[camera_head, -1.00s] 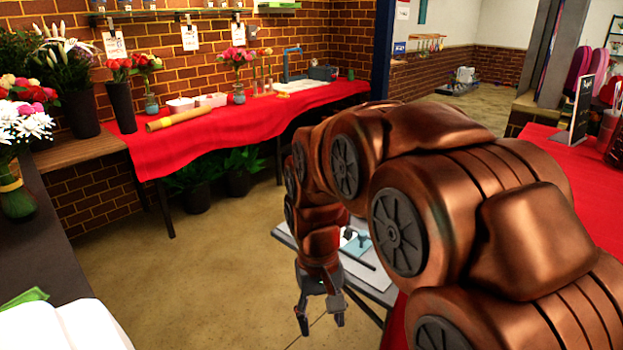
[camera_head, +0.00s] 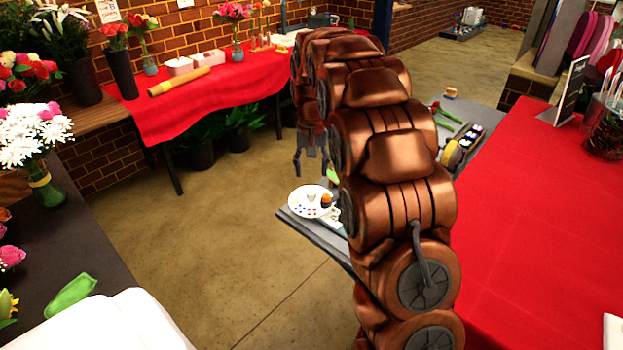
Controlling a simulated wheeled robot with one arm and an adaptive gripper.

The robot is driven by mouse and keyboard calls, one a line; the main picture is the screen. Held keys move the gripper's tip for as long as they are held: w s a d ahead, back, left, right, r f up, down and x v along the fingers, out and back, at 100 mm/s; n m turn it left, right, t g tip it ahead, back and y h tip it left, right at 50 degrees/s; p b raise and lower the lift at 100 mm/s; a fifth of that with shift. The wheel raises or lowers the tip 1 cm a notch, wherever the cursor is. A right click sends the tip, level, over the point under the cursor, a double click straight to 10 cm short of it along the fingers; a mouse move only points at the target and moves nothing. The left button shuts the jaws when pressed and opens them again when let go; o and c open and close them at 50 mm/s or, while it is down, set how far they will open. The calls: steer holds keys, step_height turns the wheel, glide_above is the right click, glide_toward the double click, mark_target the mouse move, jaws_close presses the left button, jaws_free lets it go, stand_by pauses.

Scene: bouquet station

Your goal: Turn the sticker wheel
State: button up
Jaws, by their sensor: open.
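A white round disc (camera_head: 305,203) with small coloured dots, which looks like the sticker wheel, lies on a grey table (camera_head: 323,238). A dark and orange piece shows on its right part. My gripper (camera_head: 311,170) points down, open and empty, beyond and above the disc in the picture. I cannot tell its exact height or distance from the disc. My arm hides much of the grey table.
A red-covered table (camera_head: 540,215) stands close on the right, with a black sign (camera_head: 573,90). On the far part of the grey table are a yellow roll (camera_head: 452,154) and a green-stemmed item (camera_head: 446,114). Open floor (camera_head: 235,220) lies to the left.

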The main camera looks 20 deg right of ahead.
mark_target(311, 191)
steer(key=shift+w+f+p, duration=0.1)
steer(key=shift+f+p, duration=1.05)
steer(key=shift+f, duration=2.75)
steer(key=shift+c, duration=0.3)
jaws_close()
